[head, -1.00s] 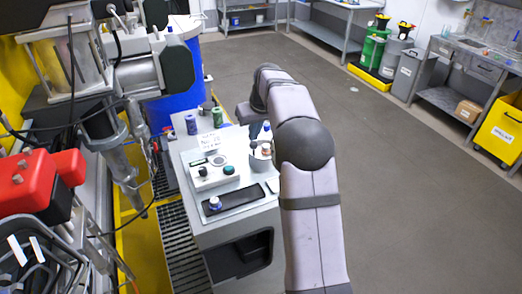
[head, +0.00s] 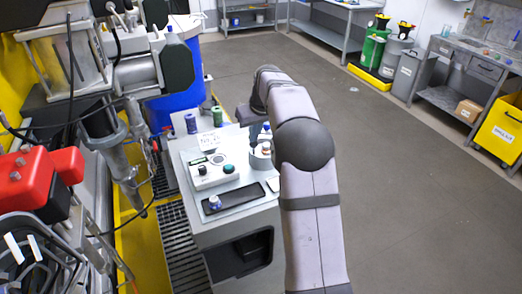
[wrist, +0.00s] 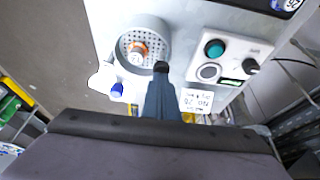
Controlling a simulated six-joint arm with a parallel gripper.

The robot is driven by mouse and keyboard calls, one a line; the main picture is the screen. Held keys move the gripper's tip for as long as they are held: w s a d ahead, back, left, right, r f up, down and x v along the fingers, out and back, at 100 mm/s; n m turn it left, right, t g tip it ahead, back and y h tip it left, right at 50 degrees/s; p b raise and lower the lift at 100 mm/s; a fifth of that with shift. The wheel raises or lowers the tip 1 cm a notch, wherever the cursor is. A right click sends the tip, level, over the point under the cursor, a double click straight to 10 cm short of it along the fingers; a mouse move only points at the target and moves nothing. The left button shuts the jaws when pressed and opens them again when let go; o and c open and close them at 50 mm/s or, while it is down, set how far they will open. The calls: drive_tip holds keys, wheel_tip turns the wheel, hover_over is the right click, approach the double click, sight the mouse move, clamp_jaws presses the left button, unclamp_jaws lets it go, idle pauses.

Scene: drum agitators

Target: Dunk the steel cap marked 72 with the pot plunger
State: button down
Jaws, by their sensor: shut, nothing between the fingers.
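The steel cap (head: 214,202) has a white top and blue side and sits on the black mat at the bench front. In the wrist view, its numbered top (wrist: 290,4) is cut by the upper edge. The round grey pot (head: 260,161) stands at the bench's right side. Inside the pot (wrist: 121,54) is a perforated plunger plate (wrist: 137,35) with an orange-brown knob (wrist: 138,48). My gripper (wrist: 160,68) is shut and empty, its dark tip overlapping the pot's near rim; whether it touches is unclear. In the head view, my gripper (head: 253,143) is beside the pot.
A white control box (head: 214,178) with a green button and black knob stands left of the pot. A lettered card (wrist: 196,100) and a white bottle with a blue cap (wrist: 117,90) are near my gripper. Blue (head: 191,124) and green (head: 217,116) containers stand behind.

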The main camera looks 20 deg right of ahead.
drive_tip(key=shift+f, duration=0.15)
drive_tip(key=shift+f+b, duration=1)
drive_tip(key=shift+f, duration=0.55)
drive_tip(key=shift+r, duration=0.1)
drive_tip(key=shift+r+p, duration=1.75)
drive_tip(key=shift+r, duration=0.1)
drive_tip(key=shift+f, duration=0.15)
